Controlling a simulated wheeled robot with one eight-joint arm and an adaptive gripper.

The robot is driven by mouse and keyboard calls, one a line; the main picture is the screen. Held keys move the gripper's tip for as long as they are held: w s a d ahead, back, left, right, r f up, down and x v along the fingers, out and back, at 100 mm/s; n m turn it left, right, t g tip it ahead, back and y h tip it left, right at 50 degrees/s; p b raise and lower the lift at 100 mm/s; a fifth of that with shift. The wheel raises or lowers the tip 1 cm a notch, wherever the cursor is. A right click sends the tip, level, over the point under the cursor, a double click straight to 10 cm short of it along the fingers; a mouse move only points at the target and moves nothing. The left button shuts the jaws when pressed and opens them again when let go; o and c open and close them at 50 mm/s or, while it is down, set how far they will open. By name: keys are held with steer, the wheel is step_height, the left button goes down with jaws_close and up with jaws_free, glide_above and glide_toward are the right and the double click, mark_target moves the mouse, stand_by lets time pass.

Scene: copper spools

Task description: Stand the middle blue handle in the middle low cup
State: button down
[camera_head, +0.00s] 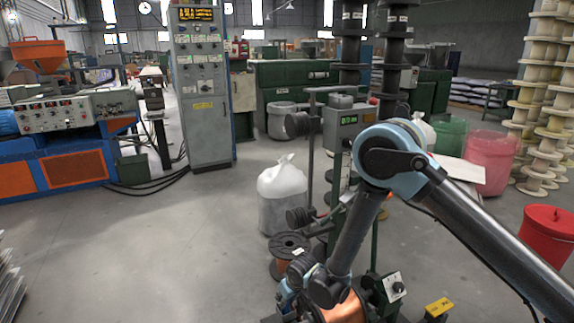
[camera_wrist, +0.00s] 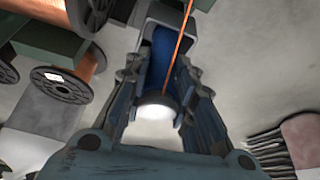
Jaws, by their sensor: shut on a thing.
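In the wrist view, my gripper (camera_wrist: 162,78) is shut on a blue handle (camera_wrist: 160,58), which lies between its two fingers. The near end of the handle has a dark ring and a bright white face. A grey squared frame shows at the far end of the handle; I cannot tell whether they touch. A thin orange line crosses in front of the handle. In the head view, my gripper is low in the middle, mostly hidden behind my arm, and the handle cannot be made out there. I cannot identify any low cup in either view.
A copper spool (camera_head: 344,309) is at the bottom of the head view, near a yellow block (camera_head: 439,307). Another spool (camera_head: 288,246) stands behind. A white sack (camera_head: 283,192) and a green machine post stand beyond. Open floor (camera_head: 150,250) lies left.

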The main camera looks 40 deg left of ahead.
steer(key=shift+f, duration=0.2)
steer(key=c, duration=1.2)
jaws_free()
steer(key=shift+v, duration=6)
steer(key=shift+w, duration=0.1)
